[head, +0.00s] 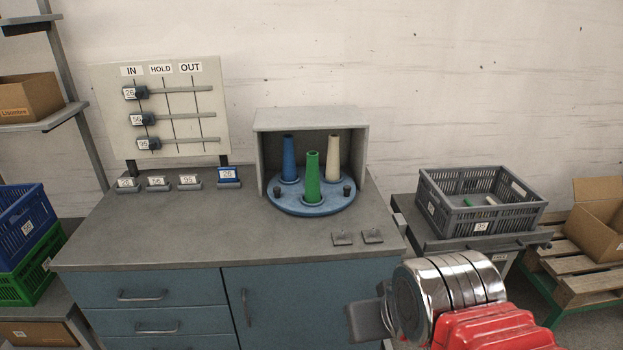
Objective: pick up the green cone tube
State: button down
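The green cone tube (312,180) stands upright at the front of a round blue plate (314,208) on the bench top. A blue cone tube (289,158) and a cream cone tube (333,158) stand behind it, left and right. Nothing covers the green tube from the front. My gripper (366,321) is low in the head view, in front of the bench's right part, well apart from the tubes. Its fingers are mostly side-on and I cannot see a gap between them. No object shows in it.
A grey open-front box (311,119) encloses the plate's rear. Two small dark pegs stand on the plate's sides. A sign board (165,105) stands left. A grey crate (481,203) is right. The bench's middle front is clear.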

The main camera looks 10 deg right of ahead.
aim_at(313, 192)
jog(key=z, duration=0.05)
jog(key=i, duration=0.95)
jog(key=u, duration=0.05)
